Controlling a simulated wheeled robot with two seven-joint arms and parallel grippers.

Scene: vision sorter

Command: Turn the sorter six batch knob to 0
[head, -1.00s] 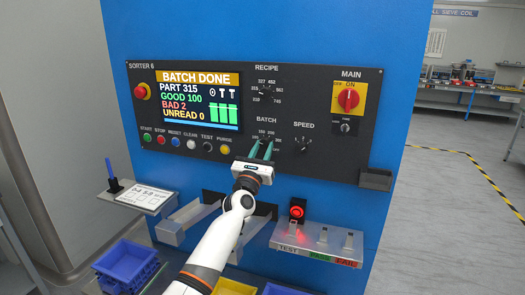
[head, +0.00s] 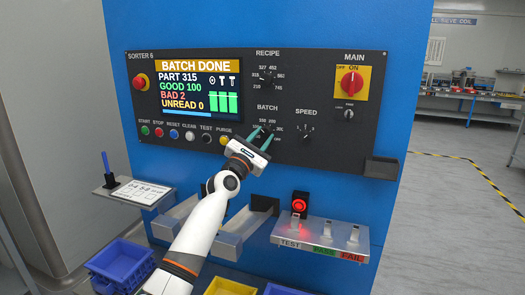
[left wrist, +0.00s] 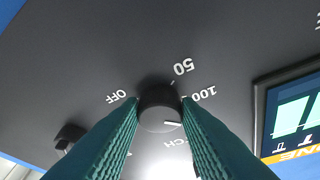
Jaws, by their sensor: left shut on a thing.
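The sorter six panel (head: 330,98) is a black plate on a blue cabinet. Its batch knob (left wrist: 158,108) is a dark round knob in the left wrist view, with a white mark on its face towards the lower right. Around it I read OFF, 50 and 100. My left gripper (head: 263,139) has its green fingers on either side of the knob and is shut on it; the fingers (left wrist: 160,130) also show in the left wrist view. In the head view the fingers mostly hide the knob. My right gripper is not in view.
The recipe knob (head: 267,76) is above, the speed knob (head: 306,134) to the right, and the main switch (head: 351,83) further right. A row of buttons ends at the yellow purge button (head: 224,140). A shelf (head: 318,238) with a lit red lamp (head: 299,205) is below.

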